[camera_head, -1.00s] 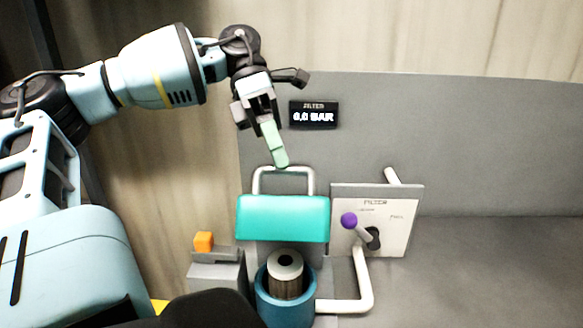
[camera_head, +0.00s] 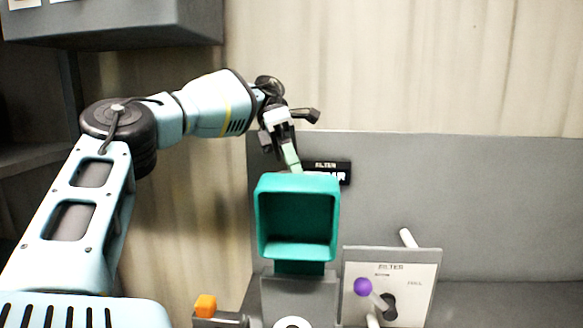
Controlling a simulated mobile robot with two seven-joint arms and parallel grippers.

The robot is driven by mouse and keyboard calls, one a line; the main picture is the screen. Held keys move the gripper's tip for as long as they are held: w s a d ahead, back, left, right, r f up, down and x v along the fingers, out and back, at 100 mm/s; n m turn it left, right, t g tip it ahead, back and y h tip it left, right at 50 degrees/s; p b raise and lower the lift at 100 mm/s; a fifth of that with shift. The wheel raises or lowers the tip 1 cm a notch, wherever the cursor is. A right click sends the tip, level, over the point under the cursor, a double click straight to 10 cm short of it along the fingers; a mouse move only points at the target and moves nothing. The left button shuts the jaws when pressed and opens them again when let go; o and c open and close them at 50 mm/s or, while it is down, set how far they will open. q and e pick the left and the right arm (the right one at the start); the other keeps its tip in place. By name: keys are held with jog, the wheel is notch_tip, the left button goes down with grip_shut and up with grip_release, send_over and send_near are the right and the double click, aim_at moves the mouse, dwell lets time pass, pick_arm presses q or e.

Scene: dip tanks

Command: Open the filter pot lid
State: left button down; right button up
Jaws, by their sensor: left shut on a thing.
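The teal filter pot lid (camera_head: 297,212) stands raised on its hinge above the pot, its hollow inside facing me. The filter cartridge's pale top ring (camera_head: 292,322) just shows at the bottom edge; the rest of the pot is out of view. My left gripper (camera_head: 292,160) is at the lid's top edge, its pale green fingers reaching down behind it. It is shut on the lid's handle, which the lid hides. My right gripper is not in view.
The filter panel (camera_head: 415,285) with a purple-knobbed lever (camera_head: 363,287) stands to the right of the lid. A display (camera_head: 335,170) is partly covered behind the lid. The grey wall at right is clear.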

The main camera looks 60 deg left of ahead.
pick_arm(q)
jog(key=shift+w+a+f+n+g+h+p, duration=0.15)
jog(key=shift+w+a+f+h, duration=0.1)
jog(key=shift+a+f, duration=0.2)
jog(key=shift+w+a+f+n+g+h+p, duration=0.15)
jog(key=shift+w+a+f, duration=0.15)
jog(key=shift+f, duration=0.2)
jog(key=c, duration=1.7)
grip_release()
jog(key=shift+o, duration=1.2)
jog(key=shift+w+a, duration=0.15)
jog(key=shift+w, duration=0.05)
jog(key=shift+s+r, duration=0.1)
jog(key=shift+r, duration=0.2)
